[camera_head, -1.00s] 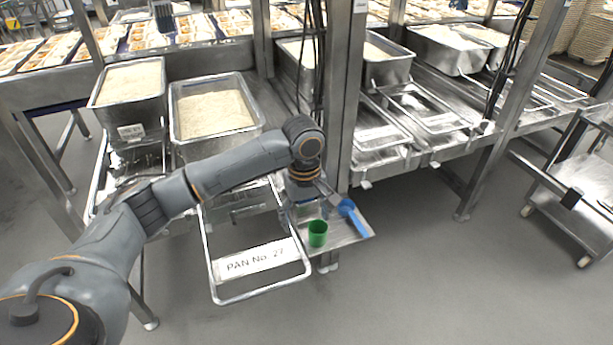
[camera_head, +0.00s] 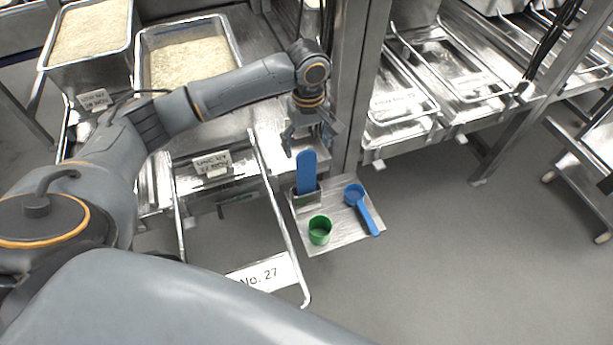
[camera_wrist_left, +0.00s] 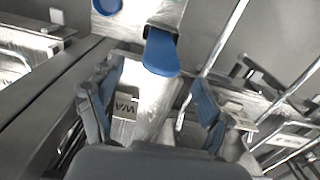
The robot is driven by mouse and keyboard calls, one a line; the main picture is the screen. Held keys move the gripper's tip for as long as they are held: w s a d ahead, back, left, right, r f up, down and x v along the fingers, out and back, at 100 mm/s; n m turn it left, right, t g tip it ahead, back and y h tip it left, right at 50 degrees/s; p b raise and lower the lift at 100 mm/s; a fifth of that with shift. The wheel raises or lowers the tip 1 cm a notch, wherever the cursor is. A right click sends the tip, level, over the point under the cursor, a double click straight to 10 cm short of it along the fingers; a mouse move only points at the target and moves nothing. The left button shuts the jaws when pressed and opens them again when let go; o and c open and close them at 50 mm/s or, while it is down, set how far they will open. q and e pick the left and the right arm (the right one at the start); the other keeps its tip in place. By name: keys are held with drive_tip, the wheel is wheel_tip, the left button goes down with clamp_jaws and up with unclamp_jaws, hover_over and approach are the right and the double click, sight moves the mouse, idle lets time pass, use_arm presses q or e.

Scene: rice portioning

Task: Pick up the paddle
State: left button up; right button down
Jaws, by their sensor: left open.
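The blue paddle (camera_head: 306,172) stands upright in a small metal holder (camera_head: 307,198) on a steel shelf. It also shows in the left wrist view (camera_wrist_left: 160,52), its blue end facing the camera. My left gripper (camera_head: 309,138) is open and empty, just above and behind the paddle in the head view. In the left wrist view its two fingers (camera_wrist_left: 157,80) are spread wide, with the paddle beyond them near the top middle. The paddle's lower part is hidden in the holder. My right gripper is in neither view.
A green cup (camera_head: 320,231) and a blue scoop (camera_head: 366,208) rest on the small shelf (camera_head: 340,238) beside the holder. A steel post (camera_head: 352,90) rises close behind. Rice pans (camera_head: 190,62) stand at the back left. A frame labelled No. 27 (camera_head: 262,273) is at left.

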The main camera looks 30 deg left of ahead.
sight(306, 167)
use_arm(q)
wheel_tip(306, 167, down, 5)
drive_tip(key=shift+w+r, duration=0.1)
drive_tip(key=shift+r, duration=0.05)
drive_tip(key=shift+a+f, duration=0.1)
drive_tip(key=shift+f, duration=0.2)
drive_tip(key=f, duration=0.4)
drive_tip(key=shift+a+f+p, duration=0.15)
drive_tip(key=shift+a+p, duration=0.05)
drive_tip(key=shift+p, duration=0.1)
drive_tip(key=shift+f, duration=0.15)
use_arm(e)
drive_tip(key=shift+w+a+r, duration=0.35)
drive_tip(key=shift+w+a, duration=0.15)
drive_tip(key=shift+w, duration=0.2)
use_arm(q)
drive_tip(key=c, duration=1.2)
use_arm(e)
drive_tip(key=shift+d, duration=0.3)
